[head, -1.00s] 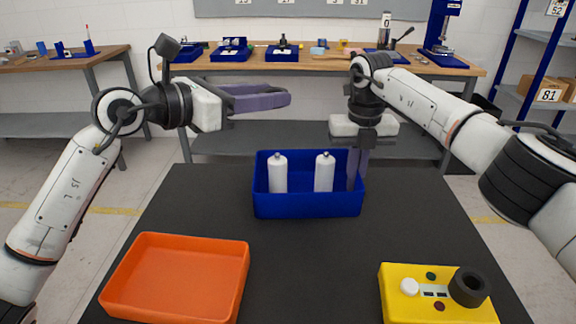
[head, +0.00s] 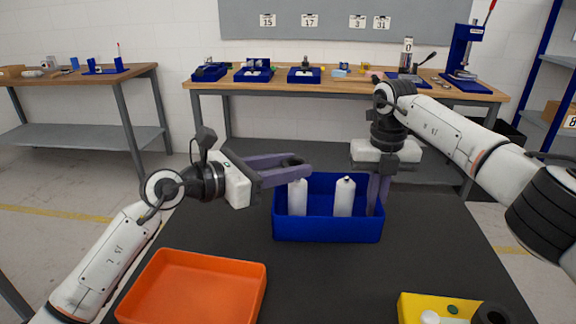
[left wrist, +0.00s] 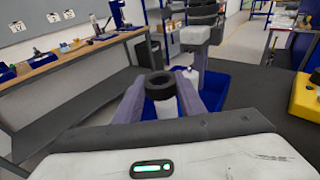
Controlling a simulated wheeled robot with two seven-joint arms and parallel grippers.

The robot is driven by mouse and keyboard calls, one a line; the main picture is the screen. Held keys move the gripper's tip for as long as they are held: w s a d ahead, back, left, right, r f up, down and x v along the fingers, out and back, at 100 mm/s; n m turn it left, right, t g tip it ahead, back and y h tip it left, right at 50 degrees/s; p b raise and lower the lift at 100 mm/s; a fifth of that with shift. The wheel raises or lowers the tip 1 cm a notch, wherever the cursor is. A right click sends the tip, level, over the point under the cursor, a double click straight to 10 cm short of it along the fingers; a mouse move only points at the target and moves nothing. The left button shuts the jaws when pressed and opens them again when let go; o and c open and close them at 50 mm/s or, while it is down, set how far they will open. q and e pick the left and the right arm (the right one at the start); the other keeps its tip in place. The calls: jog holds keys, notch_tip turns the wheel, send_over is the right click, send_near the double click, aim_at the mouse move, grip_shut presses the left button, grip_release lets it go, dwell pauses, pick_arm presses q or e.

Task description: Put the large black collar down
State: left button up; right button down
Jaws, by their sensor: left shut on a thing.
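A black collar (head: 292,161), a thick ring, is between the fingertips of my left gripper (head: 290,168). It also shows in the left wrist view (left wrist: 160,91). My left gripper is shut on it, right at the top of the left white bottle (head: 297,198). The collar and fingers hide this bottle's top, so I cannot tell whether the collar is around its neck or just above. The right white bottle (head: 344,198) stands upright in the same blue bin (head: 328,229). My right gripper (head: 377,200) points down at the bin's right end; its finger gap is unclear.
An orange tray (head: 195,290) lies at the front left of the dark table (head: 340,280). A yellow box (head: 420,306) at the front right bears another black ring (head: 490,314), cut by the frame edge. The table between them is clear.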

pick_arm(q)
jog(key=shift+f, duration=0.65)
jog(key=o, duration=1.1)
jog(key=shift+r, duration=0.1)
jog(key=shift+r, duration=0.35)
jog(key=v, duration=1.2)
jog(key=shift+r, duration=0.3)
jog(key=shift+o, duration=0.5)
